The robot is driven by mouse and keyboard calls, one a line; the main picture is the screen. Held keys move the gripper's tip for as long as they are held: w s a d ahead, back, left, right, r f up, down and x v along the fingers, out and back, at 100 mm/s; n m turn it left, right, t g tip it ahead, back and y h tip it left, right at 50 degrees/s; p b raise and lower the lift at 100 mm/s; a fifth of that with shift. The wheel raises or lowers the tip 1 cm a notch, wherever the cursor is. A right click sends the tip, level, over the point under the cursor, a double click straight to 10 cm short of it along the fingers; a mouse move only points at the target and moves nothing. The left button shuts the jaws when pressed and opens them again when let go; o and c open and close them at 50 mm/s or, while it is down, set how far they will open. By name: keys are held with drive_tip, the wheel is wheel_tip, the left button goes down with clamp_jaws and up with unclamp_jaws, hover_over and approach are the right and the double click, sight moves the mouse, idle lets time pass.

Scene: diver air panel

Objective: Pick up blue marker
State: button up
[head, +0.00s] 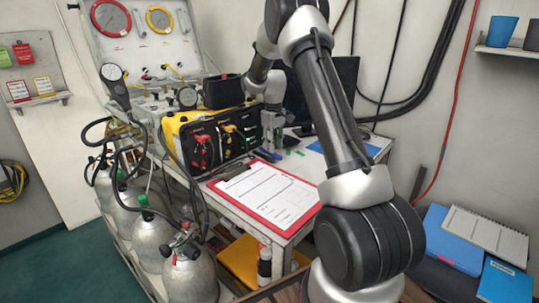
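Small blue, pen-like shapes, one of them likely the blue marker (267,155), lie on the table behind the red clipboard and beside the yellow-and-black radio unit. They are too small to tell their exact number or caps. My gripper (270,143) points down just above and behind these blue shapes. It is small and partly dark against the background, so whether its fingers are open, or touch the marker, cannot be made out.
The red clipboard (265,196) with paper fills the table's front. The yellow-and-black unit (213,138) with red and yellow connectors stands left of my gripper. Gas cylinders (188,275) stand at left.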

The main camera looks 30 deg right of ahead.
wheel_tip(320, 180, down, 3)
drive_tip(key=shift+d+f, duration=0.1)
drive_tip(key=shift+f, duration=0.05)
drive_tip(key=shift+s, duration=0.1)
drive_tip(key=c, duration=0.5)
drive_tip(key=shift+r, duration=0.2)
wheel_tip(320, 180, up, 28)
drive_tip(key=shift+f, duration=0.1)
idle(0.4)
drive_tip(key=shift+c, duration=0.6)
